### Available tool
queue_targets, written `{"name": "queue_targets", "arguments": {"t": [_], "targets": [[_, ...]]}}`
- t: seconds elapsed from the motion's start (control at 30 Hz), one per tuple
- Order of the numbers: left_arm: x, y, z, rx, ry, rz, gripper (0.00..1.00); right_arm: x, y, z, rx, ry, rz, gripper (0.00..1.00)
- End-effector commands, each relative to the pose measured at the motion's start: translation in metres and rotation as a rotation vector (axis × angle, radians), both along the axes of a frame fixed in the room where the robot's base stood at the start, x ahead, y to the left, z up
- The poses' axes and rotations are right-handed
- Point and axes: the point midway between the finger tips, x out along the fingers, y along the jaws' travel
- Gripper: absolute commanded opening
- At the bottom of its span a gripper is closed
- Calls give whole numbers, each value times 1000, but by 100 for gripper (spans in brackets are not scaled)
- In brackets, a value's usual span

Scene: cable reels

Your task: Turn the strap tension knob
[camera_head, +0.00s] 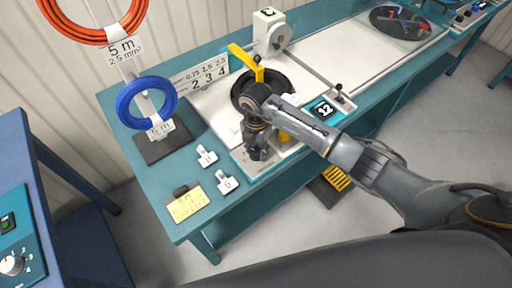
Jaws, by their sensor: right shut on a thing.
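My right gripper (255,153) points down at the front left of the white machine panel on the teal bench (180,214). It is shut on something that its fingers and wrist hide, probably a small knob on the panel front. Behind it a black reel disc (279,83) with a yellow arm (245,61) sits on the machine. A display reading 12 (323,110) and a small black lever (339,91) are to the right of the gripper. My left gripper is not in view.
Blue (146,101) and orange (92,36) cable coils hang on a stand at the left. White tags (226,182) and a yellow note (188,203) lie at the bench's front left. A blue cabinet with a dial (12,264) stands far left. A round tray (399,22) is at the far right.

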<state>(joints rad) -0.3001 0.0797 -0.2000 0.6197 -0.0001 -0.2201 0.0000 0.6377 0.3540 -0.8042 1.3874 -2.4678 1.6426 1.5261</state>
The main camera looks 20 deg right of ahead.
Motion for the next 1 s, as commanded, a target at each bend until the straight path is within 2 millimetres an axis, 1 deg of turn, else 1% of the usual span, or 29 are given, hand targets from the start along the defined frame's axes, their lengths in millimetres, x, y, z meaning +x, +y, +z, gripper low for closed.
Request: {"name": "queue_targets", "arguments": {"t": [0.2,0.5,0.7,1.0], "targets": [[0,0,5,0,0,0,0,0,0,1,0,0,-164,6],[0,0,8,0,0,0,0,0,0,0,-1,-1,-303,6],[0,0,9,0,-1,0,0,0,0,0,-1,-1,-339,6],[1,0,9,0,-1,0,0,0,0,0,-1,-1,-344,6]]}}
